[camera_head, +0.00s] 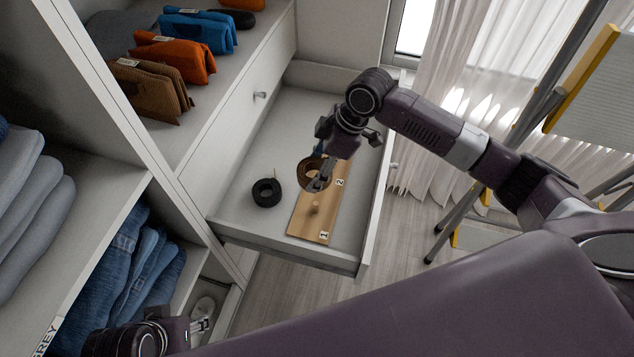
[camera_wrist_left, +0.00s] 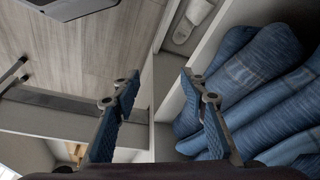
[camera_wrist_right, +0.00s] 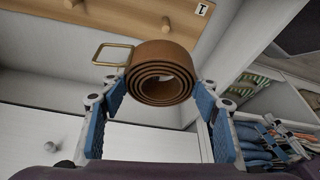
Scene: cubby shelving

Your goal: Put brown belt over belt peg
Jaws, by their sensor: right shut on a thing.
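The brown belt (camera_wrist_right: 165,72) is coiled, with a brass buckle on its left in the right wrist view. My right gripper (camera_head: 318,184) is shut on it, and the coil (camera_head: 309,170) hangs over the wooden peg board in the head view. The board (camera_head: 325,225) lies in the open drawer, with labels 1 and 2. A short wooden peg (camera_head: 314,208) stands near label 1; pegs also show in the right wrist view (camera_wrist_right: 165,24). My gripper covers the board near label 2. My left gripper (camera_wrist_left: 158,82) is open and empty beside the jeans.
A black coiled belt (camera_head: 266,192) lies in the drawer left of the board. The drawer's front wall (camera_head: 290,257) and side walls surround them. An easel stands at right.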

